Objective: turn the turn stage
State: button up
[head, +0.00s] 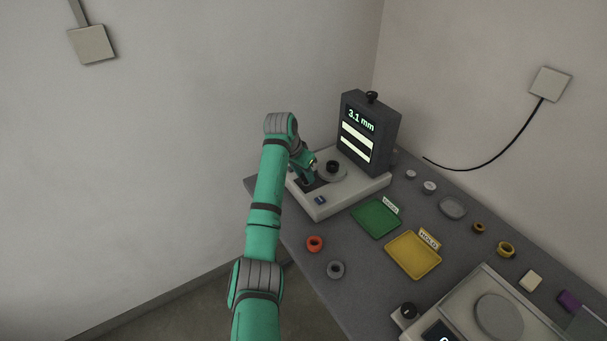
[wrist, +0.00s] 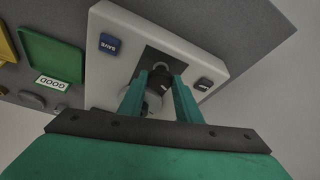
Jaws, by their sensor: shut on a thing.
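The turn stage, a round grey disc (head: 334,172) with a black ring-shaped piece (head: 332,166) on it, sits on a pale instrument base (head: 345,198). My gripper (head: 311,172) reaches down at the disc's left side, over a dark recess in the base. In the wrist view my gripper (wrist: 160,84) has its two green fingers on either side of a small black knob (wrist: 159,79) and is shut on it. Part of the disc (wrist: 152,104) shows between the fingers, the rest hidden. I cannot tell how the knob joins the disc.
A display tower (head: 368,135) reading 3.1 mm stands behind the stage. A green tray (head: 376,219) and a yellow tray (head: 412,255) lie to the right. An orange ring (head: 314,244) and a grey ring (head: 336,269) lie in front. A blue SAVE button (wrist: 110,43) is on the base.

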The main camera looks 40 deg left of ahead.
jog(key=shift+o, duration=0.2)
jog(key=n, duration=0.2)
jog(key=n+y, duration=0.1)
jog(key=n, duration=0.1)
jog(key=d+n+y, duration=0.1)
jog(key=shift+w+r+n, duration=0.2)
jog(key=shift+w+n, duration=0.1)
jog(key=shift+n, duration=0.1)
jog(key=n, duration=0.2)
jog(key=n+g+y, duration=0.1)
jog(key=n, duration=0.1)
jog(key=shift+w+y, duration=0.15)
jog(key=shift+y, duration=0.15)
jog(key=shift+c, duration=0.2)
jog(key=shift+n, duration=0.6)
jog(key=shift+g, duration=0.3)
jog(key=o, duration=0.8)
jog(key=shift+a, duration=0.1)
jog(key=shift+o, duration=1.3)
jog(key=v, duration=1)
jog(key=shift+s+d+r, duration=0.2)
jog(key=shift+d+r, duration=0.1)
